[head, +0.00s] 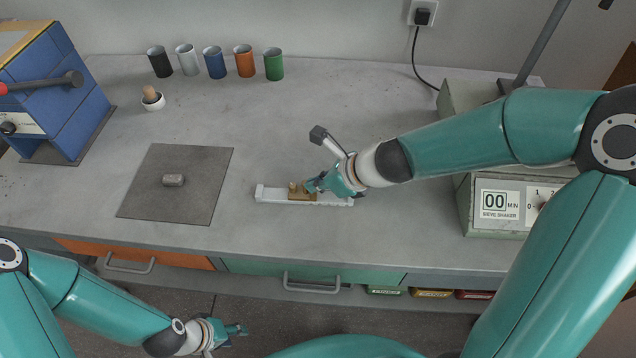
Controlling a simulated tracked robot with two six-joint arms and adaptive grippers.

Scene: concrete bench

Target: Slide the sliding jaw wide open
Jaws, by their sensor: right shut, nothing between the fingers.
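A pale slide rail (270,195) lies flat on the bench, left to right, with a fixed end at its left. A brass sliding jaw (294,190) with a small upright knob sits on the rail near its middle, with bare rail to its left. My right gripper (313,187) is shut and empty, low over the rail and close against the jaw's right side. I cannot tell whether it touches the jaw. It hides part of the rail's right half. My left gripper (240,329) hangs in front of the bench, away from the rail; its finger opening is too small to judge.
A blue machine (60,85) stands left, a sieve shaker (490,220) right. Bench around the rail is clear.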

